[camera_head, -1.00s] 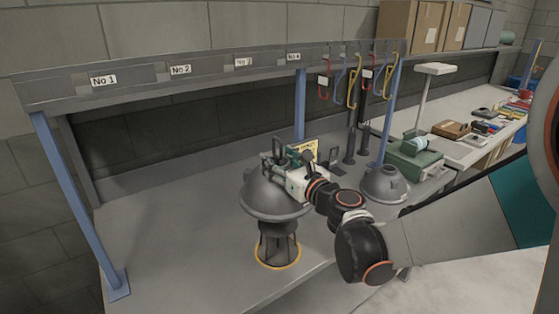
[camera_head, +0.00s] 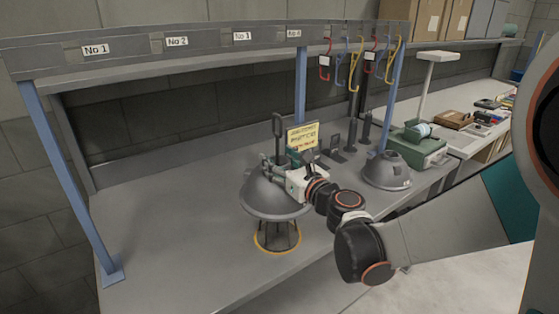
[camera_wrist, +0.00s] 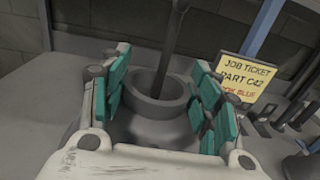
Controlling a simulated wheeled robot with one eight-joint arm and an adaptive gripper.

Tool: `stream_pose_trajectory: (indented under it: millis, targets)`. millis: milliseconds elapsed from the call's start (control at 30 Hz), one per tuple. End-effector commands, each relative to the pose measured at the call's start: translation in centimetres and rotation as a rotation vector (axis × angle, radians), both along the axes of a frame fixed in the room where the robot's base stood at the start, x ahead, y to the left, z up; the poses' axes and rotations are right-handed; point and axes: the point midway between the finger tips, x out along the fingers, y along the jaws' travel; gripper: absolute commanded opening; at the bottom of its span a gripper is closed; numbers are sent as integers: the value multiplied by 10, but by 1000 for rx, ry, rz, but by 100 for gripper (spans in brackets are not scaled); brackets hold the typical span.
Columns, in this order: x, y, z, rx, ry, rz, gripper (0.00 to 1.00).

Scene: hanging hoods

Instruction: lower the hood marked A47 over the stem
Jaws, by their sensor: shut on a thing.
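A grey domed hood (camera_head: 268,195) hangs from my gripper (camera_wrist: 158,98), just above a dark legged stand (camera_head: 278,236) within a yellow ring. No A47 mark is legible on it. In the wrist view the teal finger pads are on either side of the hood's round collar (camera_wrist: 156,108), shut on it. The dark stem (camera_wrist: 175,40) passes up through the collar opening. In the head view the stem's looped top (camera_head: 277,124) stands well above the hood. The hood looks roughly level; its underside is hidden.
A second grey hood (camera_head: 386,170) rests on the bench to the right. A yellow job ticket (camera_head: 302,137) reading PART C42 stands behind my gripper. Coloured hooks (camera_head: 355,62) hang from the rail. A green box (camera_head: 415,148) stands farther right. The bench's left side is clear.

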Motion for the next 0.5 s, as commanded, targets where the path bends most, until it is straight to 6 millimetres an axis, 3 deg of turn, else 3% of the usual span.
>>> stream_pose_trajectory:
  millis: [500]
  targets:
    - [0, 0, -35, 0, 0, 0, 0]
